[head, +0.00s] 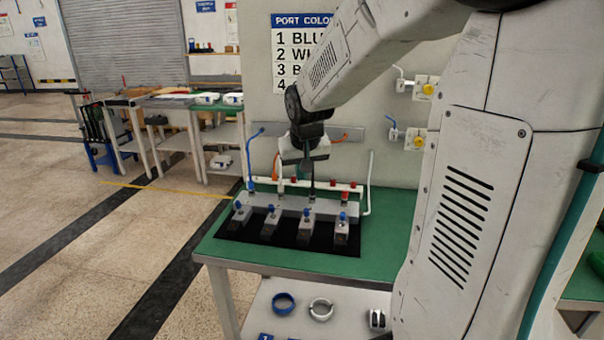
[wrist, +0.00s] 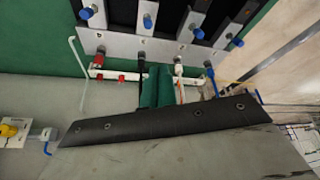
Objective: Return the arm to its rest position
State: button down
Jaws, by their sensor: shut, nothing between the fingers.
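My arm reaches down from the upper right in the head view, over a green-topped bench (head: 385,245). My gripper (head: 311,180) points down just above or behind a grey manifold block (head: 262,203) with several blue-capped valves. The fingers are shut with nothing between them. In the wrist view my gripper (wrist: 160,82) is by the white pipe rail (wrist: 105,74), near the manifold's edge (wrist: 160,48). I cannot tell whether the fingers touch the rail or a fitting.
A blue hose (head: 249,160) rises at the manifold's left and a white pipe (head: 369,185) at its right. A wall panel behind carries a port colour sign (head: 300,52) and yellow-centred fittings (head: 428,89). Rings (head: 284,303) lie on the lower shelf. Floor at left is clear.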

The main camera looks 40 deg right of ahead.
dwell(0.4)
jog(key=s+a+r+n+g, duration=0.1)
jog(key=s+a, duration=0.4)
jog(key=s, duration=0.3)
jog(key=s+a+r+n+y, duration=0.1)
jog(key=s+a+n, duration=0.1)
jog(key=s+a, duration=0.4)
jog(key=s+a+r+n+g+y, duration=0.1)
jog(key=s+a, duration=0.5)
jog(key=s, duration=0.6)
jog(key=shift+s+n+g, duration=0.15)
jog(key=shift+n+g, duration=0.15)
jog(key=shift+a, duration=0.1)
